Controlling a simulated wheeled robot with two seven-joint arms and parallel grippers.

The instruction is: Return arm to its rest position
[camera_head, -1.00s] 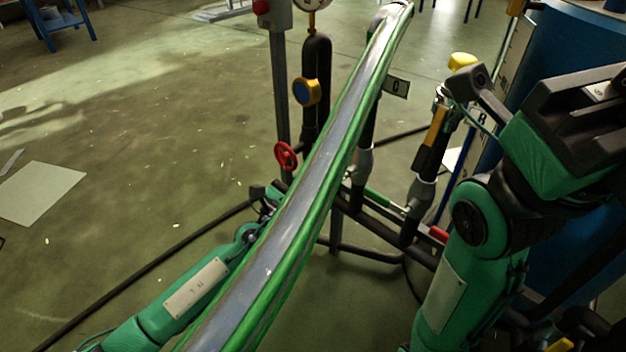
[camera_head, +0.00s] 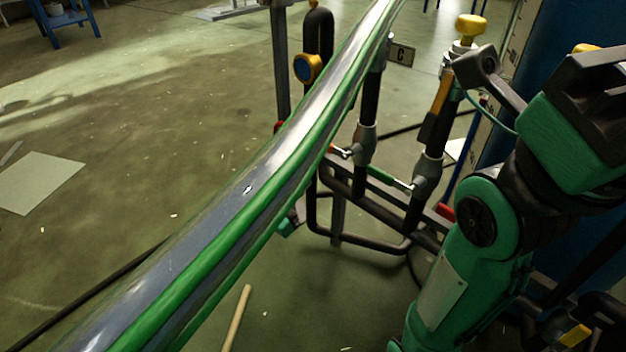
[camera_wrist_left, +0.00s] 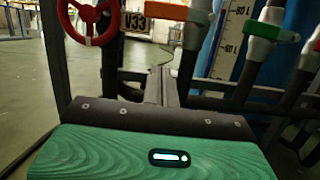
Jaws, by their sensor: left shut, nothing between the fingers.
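My left gripper (camera_wrist_left: 161,88) shows in the left wrist view as dark grey fingers, shut and empty, beyond its green body. The fingers point toward the pipe stand. In the head view my left arm is almost wholly hidden behind a long glossy grey band with green edges (camera_head: 250,190). Only a small green piece (camera_head: 288,226) shows beyond that band, perhaps part of the left hand. My right arm (camera_head: 455,270) rises at the right, bent at its joint. Its dark end (camera_head: 598,85) is by the blue drum, and I cannot make out its jaws.
The pipe stand (camera_head: 368,205) has a blue-faced gauge (camera_head: 308,67), a plate marked C (camera_head: 401,54) and a yellow-topped valve (camera_head: 469,28). A red handwheel (camera_wrist_left: 97,22) is close in the wrist view. A blue drum (camera_head: 545,65) stands right.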

